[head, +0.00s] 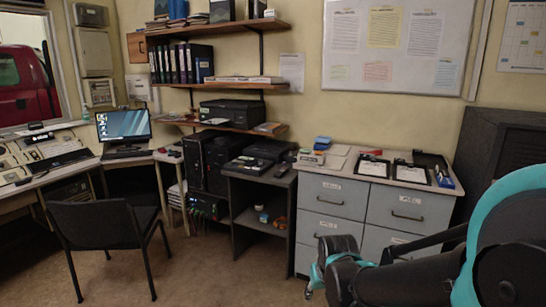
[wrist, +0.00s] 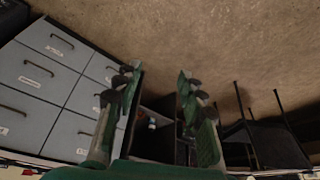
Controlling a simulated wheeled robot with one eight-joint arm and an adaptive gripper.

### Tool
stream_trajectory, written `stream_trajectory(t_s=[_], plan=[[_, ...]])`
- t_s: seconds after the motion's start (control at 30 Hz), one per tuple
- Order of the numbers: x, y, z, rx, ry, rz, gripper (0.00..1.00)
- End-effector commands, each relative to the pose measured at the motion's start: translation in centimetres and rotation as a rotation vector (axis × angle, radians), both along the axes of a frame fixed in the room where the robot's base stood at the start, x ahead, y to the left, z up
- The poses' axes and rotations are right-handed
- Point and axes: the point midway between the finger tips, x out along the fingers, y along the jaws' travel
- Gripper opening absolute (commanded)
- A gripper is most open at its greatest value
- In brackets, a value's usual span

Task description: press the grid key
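The dispatch console (head: 40,148) stands at the far left of the head view, under the window. Its panels are pale with dark parts, too small to read. I cannot make out which part is the grid key. My gripper (wrist: 158,78) is open and empty in the wrist view, its two fingers well apart. In the head view my arm reaches in from the lower right and ends in front of the grey drawers, far to the right of the console. The console is not clearly seen in the wrist view.
A black chair (head: 105,225) stands in front of the console desk, and shows in the wrist view (wrist: 265,140). A monitor (head: 124,125) stands right of the console. Grey drawers (head: 330,190) and a dark shelf unit (head: 262,185) line the wall. Carpet (head: 195,270) between chair and drawers is clear.

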Motion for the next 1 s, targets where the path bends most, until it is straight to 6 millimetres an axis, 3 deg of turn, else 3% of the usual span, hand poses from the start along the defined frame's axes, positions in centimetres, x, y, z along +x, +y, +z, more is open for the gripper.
stream_trajectory(t_s=[0.43, 0.73, 1.0], plan=[[0.01, 0.01, 0.0, 0.0, 0.0, 0.0, 0.39], [0.01, 0.0, 0.0, 0.0, 0.0, 0.0, 0.01], [0.01, 0.0, 0.0, 0.0, 0.0, 0.0, 0.0]])
